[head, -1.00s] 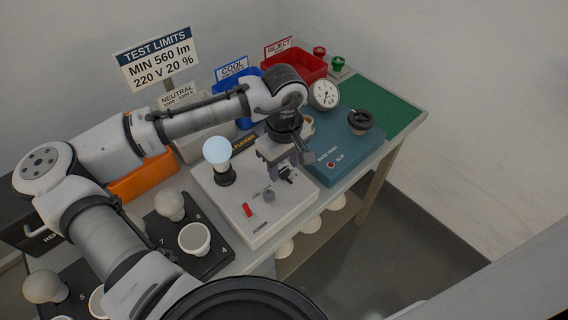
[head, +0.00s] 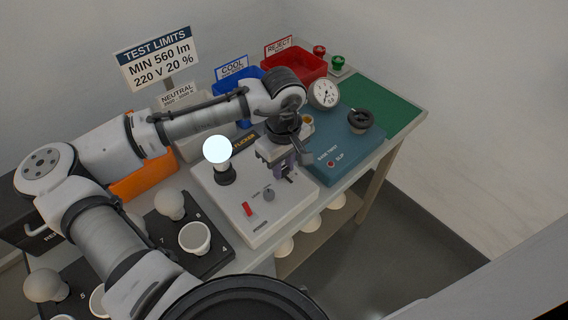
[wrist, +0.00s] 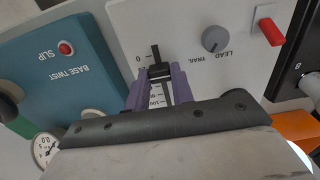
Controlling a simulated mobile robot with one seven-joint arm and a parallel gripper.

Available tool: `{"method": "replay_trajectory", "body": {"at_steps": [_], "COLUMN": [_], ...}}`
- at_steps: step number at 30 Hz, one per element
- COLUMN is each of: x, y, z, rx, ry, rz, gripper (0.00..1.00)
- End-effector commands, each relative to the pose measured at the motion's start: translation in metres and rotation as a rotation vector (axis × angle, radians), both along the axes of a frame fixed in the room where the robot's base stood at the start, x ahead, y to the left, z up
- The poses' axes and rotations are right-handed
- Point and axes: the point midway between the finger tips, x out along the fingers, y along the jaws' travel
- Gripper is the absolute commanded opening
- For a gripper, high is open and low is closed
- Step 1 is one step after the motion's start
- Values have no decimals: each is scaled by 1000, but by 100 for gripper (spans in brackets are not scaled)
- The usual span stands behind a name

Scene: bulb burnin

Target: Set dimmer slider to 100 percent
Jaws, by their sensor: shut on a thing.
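The dimmer slider's black cap (wrist: 160,71) sits in a slot on the white panel (wrist: 188,30). Its printed scale has 0 near the upper end in the wrist view and 100 near my gripper's body. My gripper (wrist: 159,76) has its purple fingers shut on the cap from both sides. The cap is near the 0 half of the visible scale, but the fingers hide some marks. In the head view my gripper (head: 288,168) is over the right part of the white tester (head: 265,218) and hides the slider. The bulb (head: 217,150) in the tester's socket glows bright white.
A grey knob (wrist: 215,39) and a red switch (wrist: 270,31) are beside the slider. The blue base twist unit (head: 335,160) adjoins the tester on the right. A black bulb tray (head: 215,260) is at left. The green mat (head: 385,105) is clear.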

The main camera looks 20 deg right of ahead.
Motion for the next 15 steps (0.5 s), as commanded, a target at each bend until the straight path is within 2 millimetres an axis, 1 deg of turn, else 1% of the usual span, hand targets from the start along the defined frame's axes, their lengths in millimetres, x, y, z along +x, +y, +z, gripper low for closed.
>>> {"method": "replay_trajectory", "body": {"at_steps": [6, 9, 12, 15], "x": [39, 54, 61, 63], "y": [13, 19, 22, 23], "z": [3, 2, 1, 1], "rx": [-5, -4, -3, -2], "ry": [0, 0, 0, -4], "rz": [7, 5, 4, 2], "gripper": [0, 0, 0, 0]}}
